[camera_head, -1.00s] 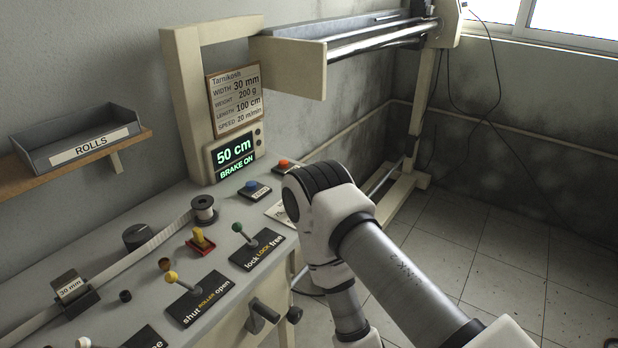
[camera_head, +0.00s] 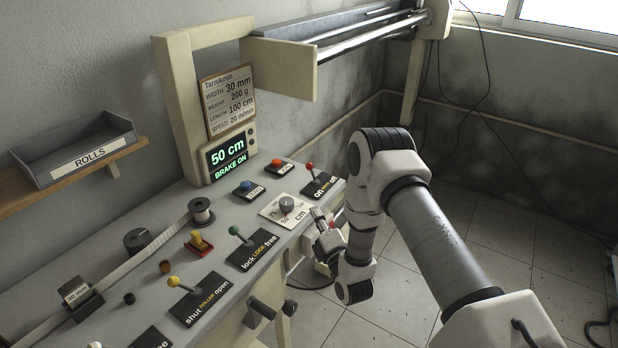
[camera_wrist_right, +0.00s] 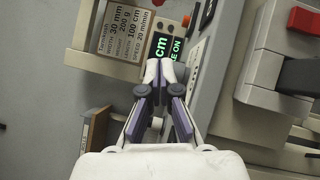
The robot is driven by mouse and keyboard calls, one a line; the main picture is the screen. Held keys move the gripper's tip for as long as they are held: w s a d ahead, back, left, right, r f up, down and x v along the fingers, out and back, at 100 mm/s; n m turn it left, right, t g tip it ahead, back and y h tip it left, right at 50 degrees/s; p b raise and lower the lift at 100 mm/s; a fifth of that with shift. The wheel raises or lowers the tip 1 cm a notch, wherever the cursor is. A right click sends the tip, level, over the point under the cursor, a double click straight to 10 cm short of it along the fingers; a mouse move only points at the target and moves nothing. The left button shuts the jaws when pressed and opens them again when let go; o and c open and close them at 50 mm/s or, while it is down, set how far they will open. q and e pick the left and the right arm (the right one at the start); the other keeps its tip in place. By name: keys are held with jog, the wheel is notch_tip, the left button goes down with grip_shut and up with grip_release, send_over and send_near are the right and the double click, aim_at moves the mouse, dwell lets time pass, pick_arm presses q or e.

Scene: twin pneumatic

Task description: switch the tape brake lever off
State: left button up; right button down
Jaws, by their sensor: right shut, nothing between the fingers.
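A red-knobbed lever (camera_head: 310,170) stands on a black plate marked "on" and "off" at the far right end of the panel. The small middle word on that plate is too small to read. The display (camera_head: 229,158) reads "50 cm" and "BRAKE ON"; part of it also shows in the wrist view (camera_wrist_right: 166,50). My right gripper (camera_head: 319,213) is shut and empty by the panel's front edge, nearer than the red lever and apart from it. Its closed fingertips show in the wrist view (camera_wrist_right: 161,68). My left gripper is out of view.
A yellow lever (camera_head: 175,283) marked shut/open is nearer. Blue (camera_head: 246,186) and orange (camera_head: 276,163) buttons lie behind. Open floor is at right.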

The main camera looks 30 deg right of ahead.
jog(key=p, duration=0.2)
send_near(312, 171)
jog(key=w+a, duration=0.1)
jog(key=w+a+r, duration=0.1)
jog(key=a, duration=0.1)
jog(key=w+a, duration=0.1)
jog(key=shift+w+a+r, duration=0.25)
jog(key=shift+w+a, duration=0.05)
jog(key=w+d, duration=0.1)
jog(key=w+d+r+p, duration=0.1)
jog(key=d, duration=0.1)
jog(key=shift+w, duration=0.25)
jog(key=shift+w+d, duration=0.15)
jog(key=shift+d, duration=0.2)
jog(key=shift+a, duration=0.1)
